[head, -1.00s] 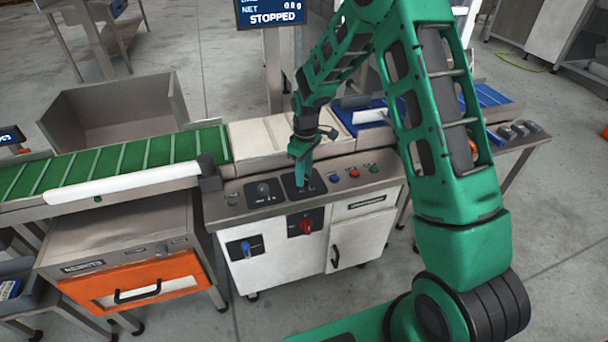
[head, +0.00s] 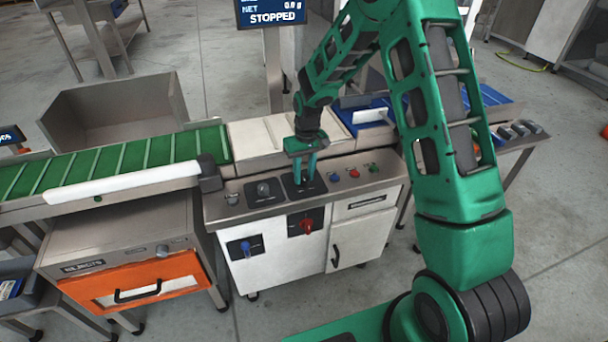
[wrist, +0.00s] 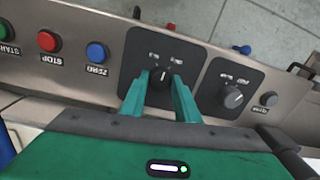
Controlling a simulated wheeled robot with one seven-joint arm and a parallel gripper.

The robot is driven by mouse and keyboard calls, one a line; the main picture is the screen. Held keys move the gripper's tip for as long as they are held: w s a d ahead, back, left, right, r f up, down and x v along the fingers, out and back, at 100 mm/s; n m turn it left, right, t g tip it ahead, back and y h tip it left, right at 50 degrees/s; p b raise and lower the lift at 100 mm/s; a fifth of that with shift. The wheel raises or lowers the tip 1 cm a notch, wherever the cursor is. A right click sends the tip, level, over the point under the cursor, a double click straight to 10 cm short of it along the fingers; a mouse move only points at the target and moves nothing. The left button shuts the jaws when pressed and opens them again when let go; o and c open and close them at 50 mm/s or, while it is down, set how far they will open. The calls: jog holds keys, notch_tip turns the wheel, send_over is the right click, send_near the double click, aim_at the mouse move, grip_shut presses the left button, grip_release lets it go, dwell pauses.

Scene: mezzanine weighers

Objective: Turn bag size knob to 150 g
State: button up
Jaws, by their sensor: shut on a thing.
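My green gripper (head: 305,181) points down at the sloped control panel (head: 338,181), with its fingers on either side of a dark knob on a black plate (head: 318,187). In the wrist view the fingers (wrist: 161,82) are shut on this knob (wrist: 159,98), whose light pointer mark faces up in the picture, between small labels too blurred to read. In the head view the fingers mostly hide the knob. A second knob (wrist: 233,97) on its own black plate sits beside it, free of the gripper; it also shows in the head view (head: 263,189).
Blue, red and green buttons (head: 353,174) lie right of the held knob in the head view. Red (head: 307,225) and blue (head: 246,248) switches are on the cabinet front. A display (head: 271,13) reads STOPPED. A green belt (head: 110,163) runs left.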

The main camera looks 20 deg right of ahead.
aim_at(305, 177)
jog(key=m, duration=0.5)
jog(key=shift+w, duration=0.1)
jog(key=shift+m, duration=0.3)
dwell(0.4)
jog(key=o, duration=1)
jog(key=shift+o, duration=0.2)
notch_tip(305, 177, up, 11)
jog(key=shift+d, duration=0.2)
jog(key=shift+f, duration=0.1)
